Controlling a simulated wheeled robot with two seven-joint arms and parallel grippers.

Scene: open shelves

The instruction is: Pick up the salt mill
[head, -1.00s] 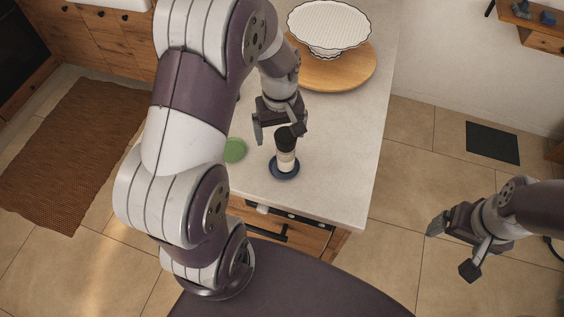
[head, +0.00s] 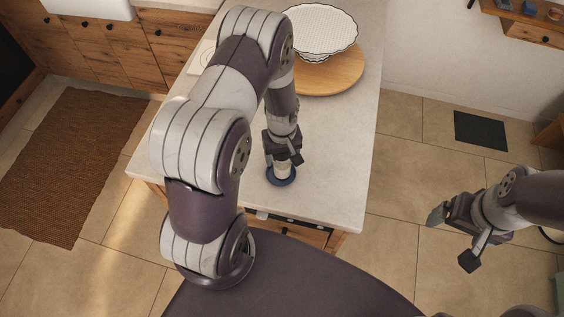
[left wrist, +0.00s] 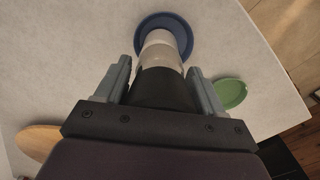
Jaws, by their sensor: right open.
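The salt mill (head: 282,171) stands upright on a small blue dish (head: 281,182) near the counter's front edge. Its pale lower part shows in the head view, and its upper part is hidden by my left gripper (head: 284,160). In the left wrist view the mill's dark top (left wrist: 163,90) is between the two fingers of my left gripper (left wrist: 160,70). Small gaps show between the fingertips and the mill, so the gripper is open around it. My right gripper (head: 452,238) is open and empty, over the floor at the right.
A wooden board (head: 335,76) with a white fluted dish (head: 320,32) is further back on the counter (head: 335,150). A green dish (left wrist: 231,93) lies beside the mill in the left wrist view. The counter right of the mill is clear.

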